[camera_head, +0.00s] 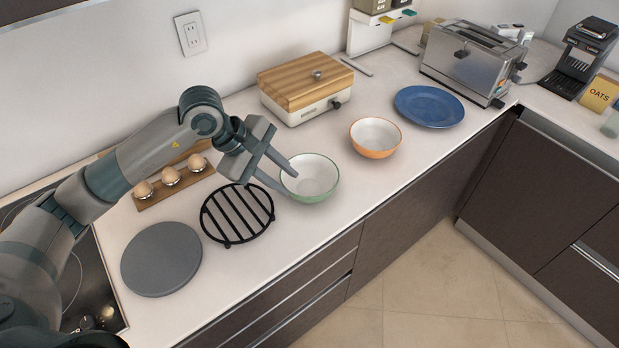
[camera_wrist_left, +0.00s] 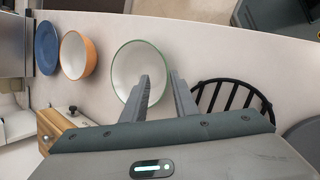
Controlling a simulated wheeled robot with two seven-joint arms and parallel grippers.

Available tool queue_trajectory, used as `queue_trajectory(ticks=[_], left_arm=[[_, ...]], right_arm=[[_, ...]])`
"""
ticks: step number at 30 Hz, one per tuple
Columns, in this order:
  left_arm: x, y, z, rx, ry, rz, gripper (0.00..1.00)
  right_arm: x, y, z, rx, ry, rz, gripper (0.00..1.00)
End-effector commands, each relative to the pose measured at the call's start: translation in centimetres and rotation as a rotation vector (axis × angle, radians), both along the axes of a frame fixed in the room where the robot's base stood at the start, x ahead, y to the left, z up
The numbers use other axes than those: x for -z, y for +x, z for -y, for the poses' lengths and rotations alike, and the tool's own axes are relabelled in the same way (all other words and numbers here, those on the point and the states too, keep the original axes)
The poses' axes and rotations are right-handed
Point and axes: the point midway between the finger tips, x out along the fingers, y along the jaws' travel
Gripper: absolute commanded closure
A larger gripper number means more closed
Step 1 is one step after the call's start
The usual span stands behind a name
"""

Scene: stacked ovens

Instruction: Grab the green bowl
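The green bowl (camera_head: 312,180), white inside with a green rim and outside, stands upright on the white counter in the head view. In the left wrist view the green bowl (camera_wrist_left: 126,62) is just ahead of the fingers. My left gripper (camera_head: 288,181) is open, with its two fingers apart at the bowl's near-left side. In the left wrist view my left gripper (camera_wrist_left: 162,88) has one finger overlapping the bowl's rim and the other outside it. I cannot tell whether either finger touches the bowl. Nothing is held. My right gripper is not in view.
A black wire trivet (camera_head: 237,215) lies just left of the bowl, near a grey round plate (camera_head: 161,259). An orange bowl (camera_head: 376,138) and blue plate (camera_head: 429,106) stand to the right. A wood-lidded box (camera_head: 305,85) is behind. An egg holder (camera_head: 172,184) is left.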

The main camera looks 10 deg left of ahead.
Motion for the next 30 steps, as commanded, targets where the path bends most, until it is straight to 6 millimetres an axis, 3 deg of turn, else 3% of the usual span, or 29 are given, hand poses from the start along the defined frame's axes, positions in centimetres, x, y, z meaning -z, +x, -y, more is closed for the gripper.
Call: queue_trajectory(ticks=[20, 30], left_arm=[[1.4, 0.2, 0.9, 0.000, 0.000, -0.001, 0.74], [4.6, 0.5, 2.6, 0.000, -0.002, -0.003, 0.74]], right_arm=[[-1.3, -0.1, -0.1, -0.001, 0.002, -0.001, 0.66], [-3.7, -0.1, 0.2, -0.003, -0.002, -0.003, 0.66]])
